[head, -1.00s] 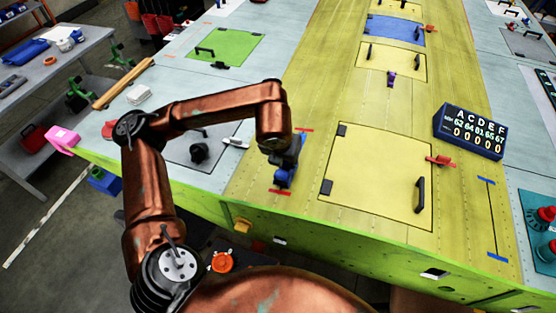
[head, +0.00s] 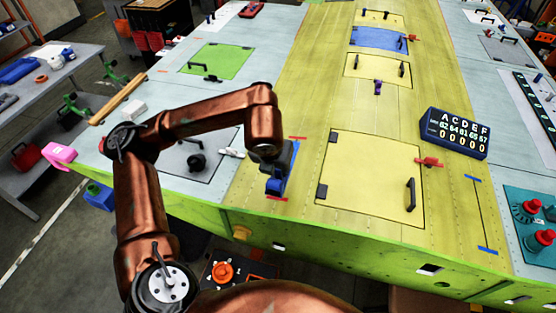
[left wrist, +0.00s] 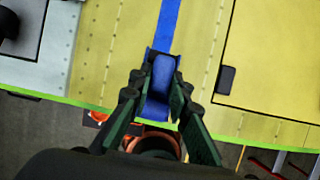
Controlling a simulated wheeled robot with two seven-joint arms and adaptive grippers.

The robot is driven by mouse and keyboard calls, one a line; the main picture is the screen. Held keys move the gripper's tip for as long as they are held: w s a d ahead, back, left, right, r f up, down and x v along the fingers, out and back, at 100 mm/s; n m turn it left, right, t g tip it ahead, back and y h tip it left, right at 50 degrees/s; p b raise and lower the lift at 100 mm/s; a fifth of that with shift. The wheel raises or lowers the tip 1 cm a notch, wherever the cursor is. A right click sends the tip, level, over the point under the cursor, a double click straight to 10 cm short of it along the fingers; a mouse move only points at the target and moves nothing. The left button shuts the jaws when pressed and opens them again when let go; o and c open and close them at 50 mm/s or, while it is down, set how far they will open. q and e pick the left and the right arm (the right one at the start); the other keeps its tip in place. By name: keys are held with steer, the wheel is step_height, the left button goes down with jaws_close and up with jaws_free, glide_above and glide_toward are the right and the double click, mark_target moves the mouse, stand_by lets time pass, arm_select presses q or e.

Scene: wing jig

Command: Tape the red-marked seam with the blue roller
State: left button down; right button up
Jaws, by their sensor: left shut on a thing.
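The blue roller (head: 274,187) is in my left gripper (head: 272,172), over the seam near the wing's front edge. In the left wrist view the roller (left wrist: 158,85) sits between the two fingers, which are shut on it. A straight blue tape strip (left wrist: 168,25) runs from the roller up the picture. In the head view part of the strip (head: 292,168) shows beside the gripper. One red mark (head: 297,138) is at the seam's far end, another (head: 277,198) at its near end, just below the roller. The roller's exact contact with the skin is hidden. My right gripper is out of view.
A yellow panel (head: 370,175) with a black handle lies right of the seam. A blue-marked seam (head: 480,215) is farther right, near a dark counter box (head: 455,133). A black knob (head: 196,163) stands to the left. The wing's green front edge (head: 330,232) is close.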

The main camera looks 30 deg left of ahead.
arm_select(q)
steer(key=shift+r+p, duration=0.5)
steer(key=shift+r, duration=0.95)
steer(key=shift+f, duration=0.1)
